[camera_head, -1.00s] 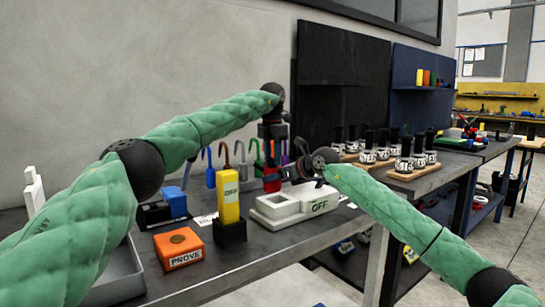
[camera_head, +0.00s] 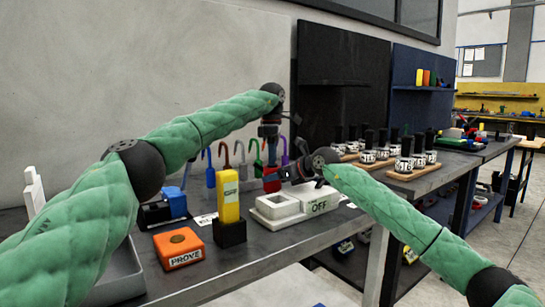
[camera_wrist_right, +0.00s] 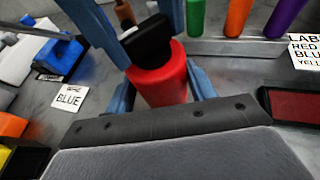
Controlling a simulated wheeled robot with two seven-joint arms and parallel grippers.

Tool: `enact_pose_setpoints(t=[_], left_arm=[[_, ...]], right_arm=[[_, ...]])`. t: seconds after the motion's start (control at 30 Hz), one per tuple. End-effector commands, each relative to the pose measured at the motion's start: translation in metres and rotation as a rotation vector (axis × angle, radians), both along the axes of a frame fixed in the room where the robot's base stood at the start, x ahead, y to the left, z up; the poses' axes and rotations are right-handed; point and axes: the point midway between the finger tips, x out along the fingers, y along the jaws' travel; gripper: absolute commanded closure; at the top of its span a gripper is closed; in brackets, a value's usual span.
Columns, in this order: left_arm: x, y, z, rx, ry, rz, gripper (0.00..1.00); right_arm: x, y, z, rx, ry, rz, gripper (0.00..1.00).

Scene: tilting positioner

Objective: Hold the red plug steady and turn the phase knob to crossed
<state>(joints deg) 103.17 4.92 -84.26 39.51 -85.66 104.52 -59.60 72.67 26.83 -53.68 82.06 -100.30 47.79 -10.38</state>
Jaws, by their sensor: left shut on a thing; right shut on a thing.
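The red plug (camera_head: 271,182) stands on the bench behind the white box marked OFF. It shows in the right wrist view as a red cylinder (camera_wrist_right: 160,84) with a black knob (camera_wrist_right: 147,40) on top. My right gripper (camera_head: 282,175) comes in from the right, and its blue fingers (camera_wrist_right: 160,90) are shut on the red plug from both sides. My left gripper (camera_head: 269,152) points down from above, its fingers shut at the black knob. The knob's marking cannot be read, so its setting does not show.
The white OFF box (camera_head: 270,222), a yellow block in a black holder (camera_head: 230,235) and an orange PROVE box (camera_head: 180,260) stand in front. Coloured hooked pieces (camera_head: 225,172) stand behind. A BLUE label (camera_wrist_right: 69,98) lies left of the plug in the wrist view.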

Motion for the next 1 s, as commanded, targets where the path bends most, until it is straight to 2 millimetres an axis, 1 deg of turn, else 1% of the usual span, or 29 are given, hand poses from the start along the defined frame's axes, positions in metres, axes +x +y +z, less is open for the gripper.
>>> enact_pose_setpoints(t=[0.03, 0.57, 0.6, 0.7, 1.0], left_arm=[[0.0013, 0.0025, 0.0014, 0.0, -0.004, -0.006, 0.85], [0.0015, 0.0032, 0.0013, -0.001, -0.004, -0.027, 0.85], [0.0016, 0.0033, 0.0013, -0.001, -0.004, -0.027, 0.57], [0.0013, 0.0028, 0.001, -0.001, -0.003, -0.028, 0.4], [0.0006, 0.0012, 0.0018, 0.0, -0.001, -0.03, 0.4]], right_arm=[[-0.0007, 0.0005, -0.0016, -0.002, 0.002, 0.002, 0.74], [-0.0009, 0.0005, -0.0017, -0.003, 0.002, 0.002, 0.74], [-0.0008, 0.0004, -0.0017, -0.002, 0.002, 0.002, 0.74], [-0.0007, 0.0004, -0.0016, -0.002, 0.002, 0.002, 0.74], [-0.0004, 0.0002, -0.0012, -0.001, 0.001, 0.001, 0.74]])
